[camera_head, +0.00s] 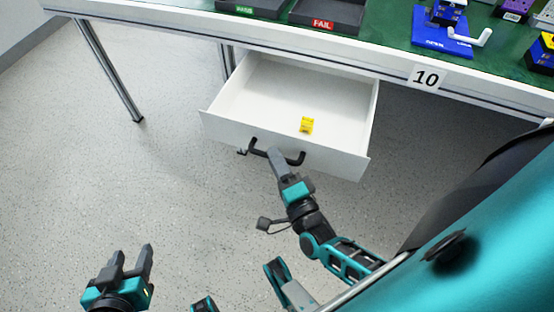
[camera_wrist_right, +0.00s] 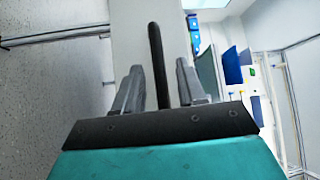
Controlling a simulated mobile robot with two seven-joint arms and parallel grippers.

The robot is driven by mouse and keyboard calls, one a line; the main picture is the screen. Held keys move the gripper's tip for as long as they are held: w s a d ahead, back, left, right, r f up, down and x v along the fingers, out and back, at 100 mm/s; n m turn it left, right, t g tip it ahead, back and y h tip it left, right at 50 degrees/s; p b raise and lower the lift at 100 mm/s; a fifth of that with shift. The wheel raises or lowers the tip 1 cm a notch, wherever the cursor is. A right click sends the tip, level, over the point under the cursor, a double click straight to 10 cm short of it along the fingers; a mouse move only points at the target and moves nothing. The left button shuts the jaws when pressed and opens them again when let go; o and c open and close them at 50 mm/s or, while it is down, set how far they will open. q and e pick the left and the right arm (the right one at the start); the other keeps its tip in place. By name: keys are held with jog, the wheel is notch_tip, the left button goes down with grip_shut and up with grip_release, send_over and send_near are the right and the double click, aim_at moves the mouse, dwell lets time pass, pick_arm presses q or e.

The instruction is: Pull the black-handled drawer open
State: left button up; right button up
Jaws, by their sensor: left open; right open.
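The white drawer (camera_head: 225,127) hangs pulled well out from under the table in the head view, and its inside shows. Its black handle (camera_head: 262,149) is on the front panel. My right gripper (camera_head: 274,152) is at the middle of the handle. In the right wrist view the handle (camera_wrist_right: 158,60) stands between the two fingers of my right gripper (camera_wrist_right: 158,92), with visible gaps on both sides, so the fingers are open around it. My left gripper (camera_head: 132,258) is open and empty over the floor at the lower left, away from the drawer.
A small yellow object (camera_head: 306,125) lies inside the drawer. The green-topped table (camera_head: 390,48) above carries dark PASS and FAIL trays (camera_head: 330,14), a blue fixture (camera_head: 440,35) and other parts. A metal table leg (camera_head: 108,70) stands at left. The floor at left is clear.

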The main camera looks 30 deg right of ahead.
jog(key=s+f, duration=0.1)
jog(key=s, duration=1.1)
jog(key=shift+s+a+f, duration=0.3)
jog(key=shift+a+f, duration=0.05)
jog(key=shift+a, duration=0.1)
